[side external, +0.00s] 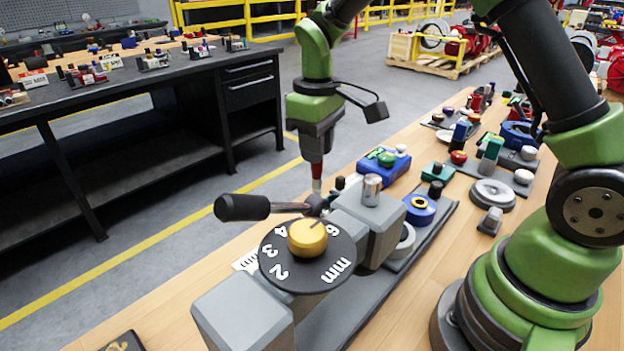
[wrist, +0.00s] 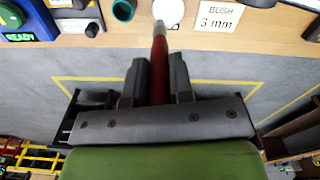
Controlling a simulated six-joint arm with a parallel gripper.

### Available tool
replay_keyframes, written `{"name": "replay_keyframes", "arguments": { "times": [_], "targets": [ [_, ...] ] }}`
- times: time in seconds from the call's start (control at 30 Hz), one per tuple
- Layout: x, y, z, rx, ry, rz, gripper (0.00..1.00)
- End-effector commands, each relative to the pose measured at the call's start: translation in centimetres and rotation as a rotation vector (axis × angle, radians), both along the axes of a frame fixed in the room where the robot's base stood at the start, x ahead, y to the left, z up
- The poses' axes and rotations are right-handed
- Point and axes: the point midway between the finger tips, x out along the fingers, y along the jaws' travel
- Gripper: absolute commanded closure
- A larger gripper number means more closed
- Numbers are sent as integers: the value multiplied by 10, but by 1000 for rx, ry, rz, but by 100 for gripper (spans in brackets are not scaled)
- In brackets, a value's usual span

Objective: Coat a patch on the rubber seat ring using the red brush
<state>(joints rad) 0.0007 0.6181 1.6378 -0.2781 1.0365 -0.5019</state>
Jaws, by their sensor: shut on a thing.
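My gripper (side external: 317,148) points down over the wooden bench and is shut on the red brush (side external: 317,172). The brush hangs upright, its pale lower end beside the grey vise-like fixture. In the wrist view the red handle (wrist: 159,62) runs between my two dark fingers, and its metal end reaches a round white piece (wrist: 169,12). I cannot tell whether the tip touches that piece. I cannot tell which ring is the rubber seat ring; the bristle tip is not clear.
The fixture carries a dial with a yellow knob (side external: 307,237) and a black-handled lever (side external: 242,207). A blue box with a green button (side external: 386,160) stands behind. A label reading "BUSH 3 mm" (wrist: 224,15) lies right of the brush. Several small parts crowd the bench's far right.

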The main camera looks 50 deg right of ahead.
Motion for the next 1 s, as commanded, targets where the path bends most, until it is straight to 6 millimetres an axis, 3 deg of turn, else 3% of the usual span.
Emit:
{"name": "replay_keyframes", "arguments": {
  "times": [0.2,0.33,0.7,1.0],
  "targets": [
    [-43,-51,8,-1,0,-152,100],
    [-63,-66,10,0,-1,-208,100],
    [-103,-48,48,-1,-4,-177,100],
    [-107,-47,36,-1,4,-173,100]
  ]
}}
